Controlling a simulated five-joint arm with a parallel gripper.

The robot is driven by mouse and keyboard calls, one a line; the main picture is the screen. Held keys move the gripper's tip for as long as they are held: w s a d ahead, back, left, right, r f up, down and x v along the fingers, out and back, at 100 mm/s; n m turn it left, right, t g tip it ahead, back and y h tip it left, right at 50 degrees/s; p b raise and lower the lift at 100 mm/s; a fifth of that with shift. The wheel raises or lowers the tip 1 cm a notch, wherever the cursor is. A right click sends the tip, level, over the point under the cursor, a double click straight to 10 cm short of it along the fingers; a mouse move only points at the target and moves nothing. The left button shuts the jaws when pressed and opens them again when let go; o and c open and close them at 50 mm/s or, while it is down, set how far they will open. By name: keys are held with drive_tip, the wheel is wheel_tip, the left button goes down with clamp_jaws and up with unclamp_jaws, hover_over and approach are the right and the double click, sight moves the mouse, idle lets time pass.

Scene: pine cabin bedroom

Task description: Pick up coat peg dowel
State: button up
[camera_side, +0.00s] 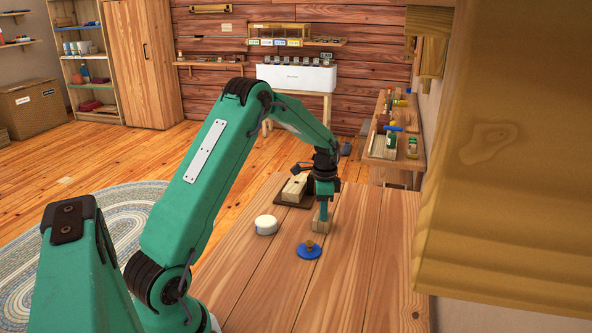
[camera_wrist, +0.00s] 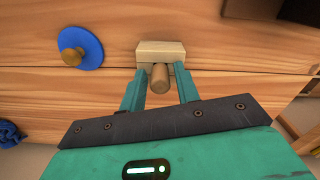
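A short round wooden dowel (camera_wrist: 160,78) sticks out of a pale wooden block (camera_wrist: 160,52) in the wrist view. I take it to be the coat peg dowel. My gripper (camera_wrist: 160,72) has its teal fingers on either side of the dowel, with a gap showing on each side, so it is open. In the side view my gripper (camera_side: 323,206) points down over the block (camera_side: 321,226) on the table. The dowel cannot be made out there behind the fingers.
A blue disc (camera_side: 309,251) with a wooden knob lies on the table (camera_side: 345,290) near the block. A round white item (camera_side: 266,225) stands to its left. A dark base (camera_side: 284,203) carrying a wooden piece (camera_side: 295,187) is behind. The table front is clear.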

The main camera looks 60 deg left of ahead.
clamp_jaws()
drive_tip(key=shift+r, duration=0.45)
wheel_tip(320, 180, up, 3)
drive_tip(key=shift+r, duration=0.15)
drive_tip(key=s+d+r, duration=0.1)
drive_tip(key=d+r, duration=0.5)
drive_tip(key=d, duration=0.5)
drive_tip(key=shift+d+r, duration=0.35)
drive_tip(key=shift+r, duration=0.05)
drive_tip(key=s+a+f, duration=0.1)
drive_tip(key=s+a, duration=1.3)
drive_tip(key=a, duration=0.4)
drive_tip(key=shift+s+a+f, duration=0.15)
drive_tip(key=shift+s+a, duration=0.15)
drive_tip(key=shift+a, duration=0.1)
